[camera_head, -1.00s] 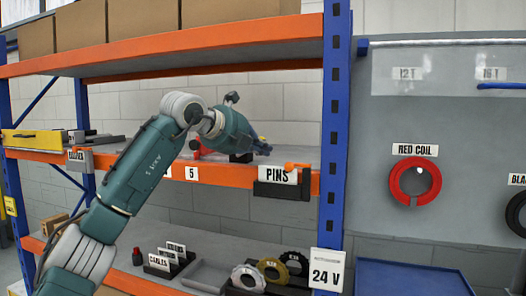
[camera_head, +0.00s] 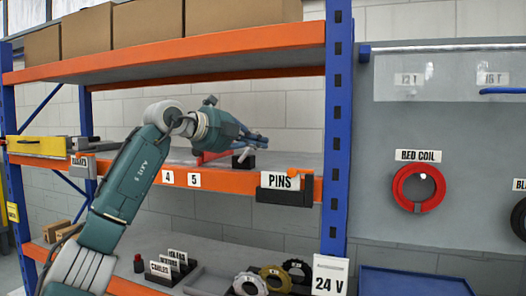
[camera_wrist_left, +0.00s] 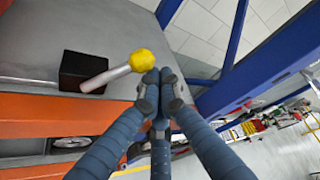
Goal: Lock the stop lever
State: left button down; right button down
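The stop lever, a pale rod (camera_wrist_left: 104,78) with a yellow ball knob (camera_wrist_left: 142,62), leans out of a black block (camera_wrist_left: 84,72) on the shelf. In the head view the rod (camera_head: 245,155) and block (camera_head: 243,163) show below my left fingers; the knob is hidden there. My left gripper (camera_wrist_left: 162,80) has its three fingertips drawn together, nothing visible between them. The tips are just beside the knob; I cannot tell whether they touch it. The left gripper (camera_head: 258,141) also shows in the head view. A PINS holder (camera_head: 268,195) has an orange pin (camera_head: 293,174) at its top.
A red part (camera_head: 208,157) is beside the lever block, partly behind my wrist. A blue upright (camera_head: 338,120) bounds the shelf on the right. The orange upper shelf beam (camera_head: 240,36) runs above my arm.

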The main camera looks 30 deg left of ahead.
pick_arm(q)
jog(key=s+a+r+n+t+h+b, duration=0.1)
jog(key=a+r+n+t, duration=0.2)
jog(key=a+n, duration=0.2)
jog(key=shift+n+h+b, duration=0.3)
jog(key=shift+n, duration=0.1)
jog(key=shift+s+a, duration=0.1)
jog(key=shift+s, duration=0.05)
dwell(0.4)
